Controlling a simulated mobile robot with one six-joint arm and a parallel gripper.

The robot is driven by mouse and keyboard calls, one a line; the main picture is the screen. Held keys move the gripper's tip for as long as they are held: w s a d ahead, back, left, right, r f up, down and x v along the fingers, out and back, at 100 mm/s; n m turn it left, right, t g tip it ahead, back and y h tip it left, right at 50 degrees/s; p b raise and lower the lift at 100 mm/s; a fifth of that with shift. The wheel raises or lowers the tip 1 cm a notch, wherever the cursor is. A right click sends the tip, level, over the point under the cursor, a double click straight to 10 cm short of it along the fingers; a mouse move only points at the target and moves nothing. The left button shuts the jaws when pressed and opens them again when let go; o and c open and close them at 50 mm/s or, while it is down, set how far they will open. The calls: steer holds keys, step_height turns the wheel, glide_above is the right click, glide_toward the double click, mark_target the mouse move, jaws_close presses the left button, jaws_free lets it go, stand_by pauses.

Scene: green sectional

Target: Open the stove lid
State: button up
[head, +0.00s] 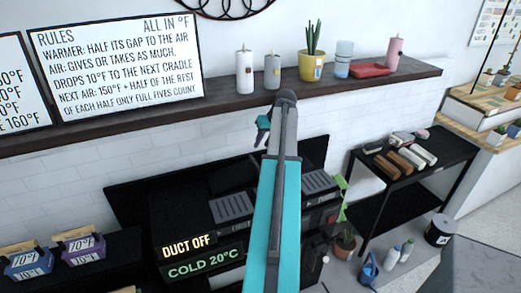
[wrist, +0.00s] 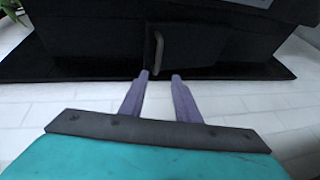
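The dark stove (head: 185,200) stands against the white tiled wall, with grey ribbed panels (head: 232,207) on top and signs reading "DUCT OFF" (head: 188,246) and "COLD 20°C" (head: 205,262). My arm crosses in front of it and hides its middle. In the wrist view, a dark square panel (wrist: 195,46), perhaps the lid, carries a pale thin bar handle (wrist: 158,52). My gripper (wrist: 159,76) has its two purple-grey fingers apart with nothing between them. The fingertips appear just below the handle in the picture; contact cannot be told.
A dark shelf (head: 225,108) with candles, a potted cactus (head: 312,64) and a red tray (head: 370,69) runs above the stove. Labelled blocks (head: 83,249) sit at the left. A black side table (head: 385,172) with coloured bars stands right, bottles (head: 392,254) on the floor.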

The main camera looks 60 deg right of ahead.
steer(key=shift+v, duration=1.15)
